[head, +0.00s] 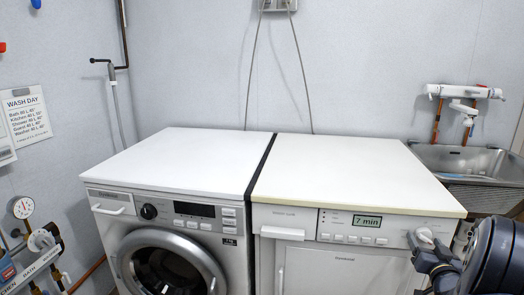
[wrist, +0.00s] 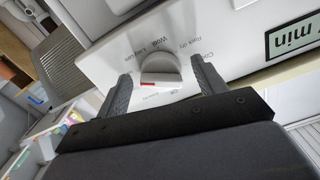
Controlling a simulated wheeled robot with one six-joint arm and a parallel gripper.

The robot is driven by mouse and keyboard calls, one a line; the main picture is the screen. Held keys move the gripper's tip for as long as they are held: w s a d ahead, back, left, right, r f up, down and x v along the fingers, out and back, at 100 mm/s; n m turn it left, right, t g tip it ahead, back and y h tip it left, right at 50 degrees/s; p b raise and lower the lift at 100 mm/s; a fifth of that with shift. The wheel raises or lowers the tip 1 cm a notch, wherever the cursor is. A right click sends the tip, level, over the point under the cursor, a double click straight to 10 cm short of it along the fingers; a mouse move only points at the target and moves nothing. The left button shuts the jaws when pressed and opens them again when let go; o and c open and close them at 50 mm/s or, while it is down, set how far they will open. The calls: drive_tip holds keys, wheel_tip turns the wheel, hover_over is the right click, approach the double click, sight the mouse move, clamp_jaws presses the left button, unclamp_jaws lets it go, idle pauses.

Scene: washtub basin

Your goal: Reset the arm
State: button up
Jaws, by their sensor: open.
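My gripper (head: 428,252) is at the lower right of the head view, in front of the right-hand machine's control panel. In the wrist view my gripper (wrist: 161,68) is open, with one finger on each side of a white round dial (wrist: 160,66). A gap shows beside the dial, and nothing is held. The dial (head: 425,236) has a raised grip with a red mark; printed words such as "Wool" and "Rack dry" surround it. I cannot tell whether a finger touches it. The right-hand machine (head: 345,170) has a display (head: 367,221) reading "7 min".
A washing machine (head: 165,165) with a round door stands to the left, close beside the other machine. Both tops are bare. A metal basin (head: 470,162) with a tap (head: 464,92) is at the right. Pipes and a gauge (head: 22,208) are at the left wall.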

drive_tip(key=n+b, duration=0.2)
drive_tip(key=n, duration=0.1)
drive_tip(key=shift+n, duration=0.4)
